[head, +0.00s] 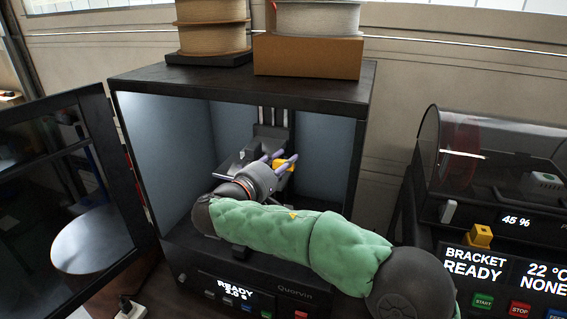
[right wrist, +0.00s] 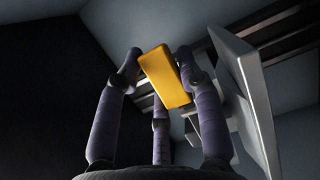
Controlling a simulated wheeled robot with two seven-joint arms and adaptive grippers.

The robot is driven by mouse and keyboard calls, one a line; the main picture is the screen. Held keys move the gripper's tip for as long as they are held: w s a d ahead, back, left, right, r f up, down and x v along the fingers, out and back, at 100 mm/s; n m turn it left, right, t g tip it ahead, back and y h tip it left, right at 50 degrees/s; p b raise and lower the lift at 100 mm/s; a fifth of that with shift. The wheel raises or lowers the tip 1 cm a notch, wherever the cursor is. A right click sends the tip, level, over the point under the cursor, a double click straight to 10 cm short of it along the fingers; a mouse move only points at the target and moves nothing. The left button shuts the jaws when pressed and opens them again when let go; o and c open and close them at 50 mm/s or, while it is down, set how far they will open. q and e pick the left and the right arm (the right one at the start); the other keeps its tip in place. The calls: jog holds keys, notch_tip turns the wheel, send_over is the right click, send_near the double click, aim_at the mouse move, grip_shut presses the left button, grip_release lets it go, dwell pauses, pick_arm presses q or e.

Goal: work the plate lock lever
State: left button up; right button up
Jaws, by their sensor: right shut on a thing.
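The plate lock lever (head: 290,161) is a yellow block inside the open printer chamber, near the carriage at the back. It also shows in the right wrist view (right wrist: 168,80) as a tilted yellow bar between my fingers. My right gripper (head: 279,163) reaches into the chamber with its purple fingers closed around the lever; it shows from behind in the right wrist view (right wrist: 158,62). A pale grey plate (right wrist: 245,92) stands close to the right of the fingers there. The lever's base is hidden. My left gripper is out of view.
The printer's dark glass door (head: 70,190) stands open at the left. The chamber's side walls (head: 165,150) are close around my arm. Spools (head: 212,38) and a brown box (head: 307,57) stand on top. A second machine (head: 500,170) with a yellow block stands at the right.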

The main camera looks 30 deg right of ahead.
jog(key=shift+m+g, duration=0.3)
jog(key=shift+g, duration=0.2)
jog(key=o, duration=1.2)
jog(key=shift+a, duration=0.1)
jog(key=v, duration=1.2)
jog(key=shift+f, duration=0.25)
